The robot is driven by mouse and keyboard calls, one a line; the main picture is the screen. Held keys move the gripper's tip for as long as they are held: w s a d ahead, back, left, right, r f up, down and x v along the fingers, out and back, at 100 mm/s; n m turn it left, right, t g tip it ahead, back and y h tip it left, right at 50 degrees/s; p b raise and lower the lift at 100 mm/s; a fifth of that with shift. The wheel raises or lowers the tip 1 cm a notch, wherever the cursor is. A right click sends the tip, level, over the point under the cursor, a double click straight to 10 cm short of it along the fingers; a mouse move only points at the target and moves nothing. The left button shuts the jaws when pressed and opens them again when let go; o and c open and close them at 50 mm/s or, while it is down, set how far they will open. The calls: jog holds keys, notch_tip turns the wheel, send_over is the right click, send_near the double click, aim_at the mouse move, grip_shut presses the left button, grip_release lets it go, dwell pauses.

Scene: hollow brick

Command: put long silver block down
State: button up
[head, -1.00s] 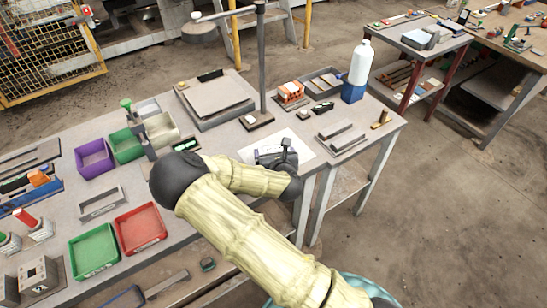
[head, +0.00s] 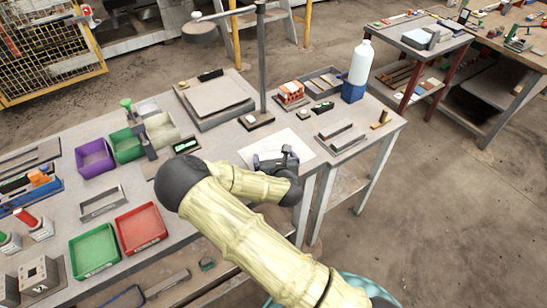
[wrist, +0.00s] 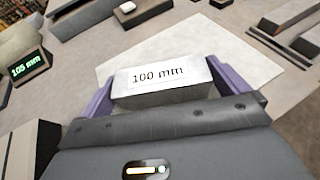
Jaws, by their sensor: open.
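The silver block marked "100 mm" (wrist: 162,82) lies between the purple fingers of my gripper (wrist: 165,90) in the wrist view. My gripper is open, with one finger on each side of the block. A white sheet (wrist: 240,60) spreads around and beyond the block. Whether the block rests on the sheet cannot be told. In the head view my gripper (head: 274,160) is low over the same sheet (head: 300,140) near the bench's front edge, and the block cannot be made out there.
A tray with silver bars (head: 343,136) lies right of the sheet. A lamp stand (head: 260,122) rises behind it. Red (head: 141,240) and green (head: 93,268) bins are at the left.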

jog(key=v, duration=1)
jog(key=shift+r, duration=0.25)
jog(key=p+v, duration=0.1)
jog(key=p, duration=0.3)
jog(key=shift+s+d, duration=0.15)
jog(key=shift+s, duration=0.25)
jog(key=shift+f, duration=0.1)
